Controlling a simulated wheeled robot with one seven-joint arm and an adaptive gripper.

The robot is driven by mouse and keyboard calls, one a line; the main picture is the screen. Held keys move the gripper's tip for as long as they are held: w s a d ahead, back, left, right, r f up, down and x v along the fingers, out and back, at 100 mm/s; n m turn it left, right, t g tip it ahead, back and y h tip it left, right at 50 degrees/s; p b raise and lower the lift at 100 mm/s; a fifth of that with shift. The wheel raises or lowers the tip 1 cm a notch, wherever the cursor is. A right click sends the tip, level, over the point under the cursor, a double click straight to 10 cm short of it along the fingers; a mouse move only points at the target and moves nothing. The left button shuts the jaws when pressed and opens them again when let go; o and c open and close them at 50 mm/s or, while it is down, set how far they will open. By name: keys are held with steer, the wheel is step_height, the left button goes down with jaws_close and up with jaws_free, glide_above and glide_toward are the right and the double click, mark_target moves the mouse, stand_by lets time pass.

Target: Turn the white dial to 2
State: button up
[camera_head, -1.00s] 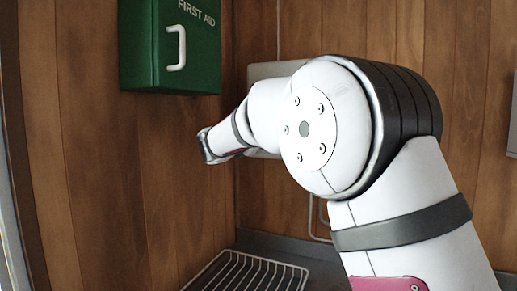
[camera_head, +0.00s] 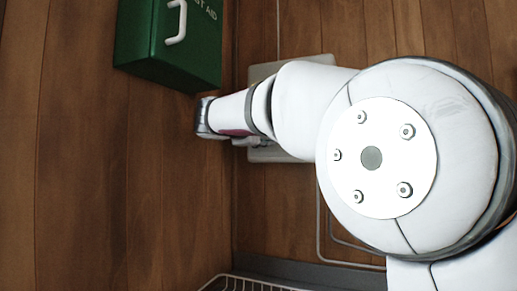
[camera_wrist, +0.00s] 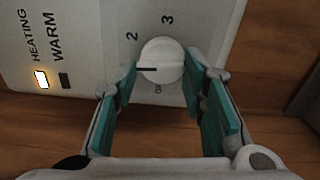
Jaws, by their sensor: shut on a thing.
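The white dial (camera_wrist: 163,58) sits on a pale panel (camera_wrist: 95,40) in the wrist view. Its dark pointer line points left in the picture, below the printed 2, so it is not lined up with the 2. A 3 is printed above the dial. Small lettering below the dial is too unclear to read. My gripper (camera_wrist: 161,76) is shut on the dial, with one teal-padded finger at each side. In the head view my arm covers much of the panel (camera_head: 315,60) and hides the dial.
On the panel, the lamp by HEATING (camera_wrist: 41,79) is lit and the one by WARM (camera_wrist: 65,80) is dark. A green first aid box (camera_head: 165,45) hangs on the left wall, close above my wrist. A wire rack (camera_head: 245,284) lies below.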

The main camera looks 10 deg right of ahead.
steer(key=shift+d+f+m+b, duration=0.1)
steer(key=shift+m+b, duration=2.95)
steer(key=shift+m, duration=0.45)
steer(key=o, duration=1.2)
steer(key=shift+c, duration=0.2)
steer(key=shift+s, duration=0.1)
steer(key=v, duration=1.2)
